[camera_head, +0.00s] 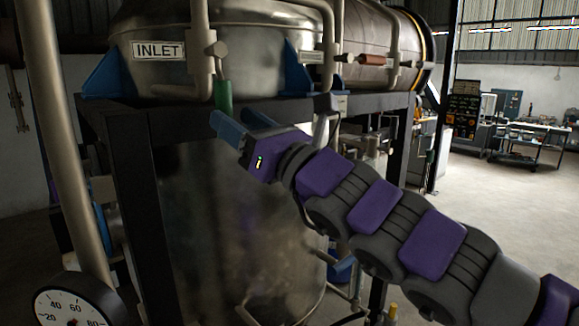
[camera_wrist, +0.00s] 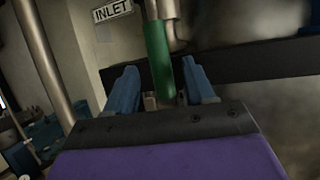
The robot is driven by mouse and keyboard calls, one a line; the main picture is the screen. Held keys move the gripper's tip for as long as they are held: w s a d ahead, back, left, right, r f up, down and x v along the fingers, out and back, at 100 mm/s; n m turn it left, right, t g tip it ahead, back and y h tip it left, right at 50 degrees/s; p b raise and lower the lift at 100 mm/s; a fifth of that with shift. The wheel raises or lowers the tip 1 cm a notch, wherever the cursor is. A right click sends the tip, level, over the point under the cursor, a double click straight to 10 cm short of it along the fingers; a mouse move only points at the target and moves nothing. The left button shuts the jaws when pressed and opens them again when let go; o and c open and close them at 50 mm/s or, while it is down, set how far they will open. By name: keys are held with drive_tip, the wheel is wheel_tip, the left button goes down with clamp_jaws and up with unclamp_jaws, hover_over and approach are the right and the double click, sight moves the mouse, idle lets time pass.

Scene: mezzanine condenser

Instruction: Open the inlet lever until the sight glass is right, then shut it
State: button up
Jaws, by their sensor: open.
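The inlet lever has a green handle (camera_head: 223,96) that hangs down below the pipe beside the INLET label (camera_head: 158,50). In the wrist view the green handle (camera_wrist: 158,60) comes down between the two blue fingers, with the INLET label (camera_wrist: 112,10) to its upper left. My gripper (camera_head: 222,124) is open just below and around the handle's lower end; it also shows in the wrist view (camera_wrist: 160,85). I cannot tell whether a finger touches the handle. A round dial gauge (camera_head: 76,308) is at the lower left, partly cut off. I cannot make out a sight glass.
A dark steel frame beam (camera_head: 290,108) runs behind my gripper under the vessel (camera_head: 250,40). A vertical pipe (camera_head: 60,130) stands at the left. Open floor lies at the far right.

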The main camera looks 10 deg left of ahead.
drive_tip(key=v, duration=1.1)
idle(0.3)
drive_tip(key=shift+w, duration=0.1)
idle(6.5)
